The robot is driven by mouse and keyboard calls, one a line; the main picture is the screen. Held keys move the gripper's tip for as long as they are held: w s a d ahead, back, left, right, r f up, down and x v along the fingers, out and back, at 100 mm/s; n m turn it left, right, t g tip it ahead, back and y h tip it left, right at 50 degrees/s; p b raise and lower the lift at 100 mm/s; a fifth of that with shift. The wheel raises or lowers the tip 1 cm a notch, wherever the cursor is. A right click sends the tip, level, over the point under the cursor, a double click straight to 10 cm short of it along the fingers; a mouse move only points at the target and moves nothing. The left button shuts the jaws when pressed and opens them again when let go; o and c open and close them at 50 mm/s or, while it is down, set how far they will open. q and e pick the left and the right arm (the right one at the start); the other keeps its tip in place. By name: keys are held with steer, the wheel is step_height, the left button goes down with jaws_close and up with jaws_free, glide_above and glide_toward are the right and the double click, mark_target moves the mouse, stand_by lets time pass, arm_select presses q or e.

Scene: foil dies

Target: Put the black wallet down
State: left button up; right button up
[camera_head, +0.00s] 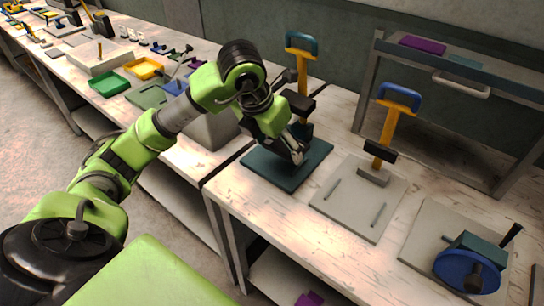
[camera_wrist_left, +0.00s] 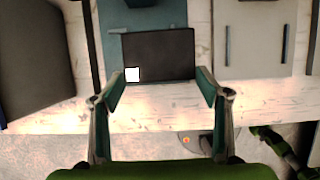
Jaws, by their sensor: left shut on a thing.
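The black wallet (camera_wrist_left: 160,50), a flat dark rectangle with a white square at one corner, shows in the left wrist view. My left gripper (camera_wrist_left: 161,78) is shut on its near edge, one finger at each side. In the head view my left gripper (camera_head: 296,150) points down over the teal base plate (camera_head: 262,166) of a press, and the wallet is hard to make out there. In the wrist view the wallet overlaps the teal plate (camera_wrist_left: 112,35); I cannot tell whether it touches it. My right gripper is not in view.
A grey rack (camera_head: 450,75) stands behind. Green (camera_head: 110,84) and yellow trays (camera_head: 144,68) lie left.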

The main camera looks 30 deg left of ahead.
mark_target(271, 145)
arm_select(q)
steer(key=f, duration=0.1)
steer(key=w+a+f, duration=0.1)
steer(key=a+f, duration=0.1)
steer(key=shift+w+a+f, duration=0.25)
steer(key=shift+w+f, duration=0.1)
steer(key=shift+f, duration=0.05)
steer(key=f, duration=0.1)
steer(key=f+p, duration=0.1)
steer(key=f, duration=0.1)
steer(key=shift+w+a, duration=0.1)
steer(key=shift+a, duration=0.15)
steer(key=shift+f+p, duration=0.25)
steer(key=shift+p, duration=0.05)
steer(key=shift+f, duration=0.1)
steer(key=shift+f, duration=0.1)
steer(key=o, duration=1.2)
steer(key=shift+o, duration=0.2)
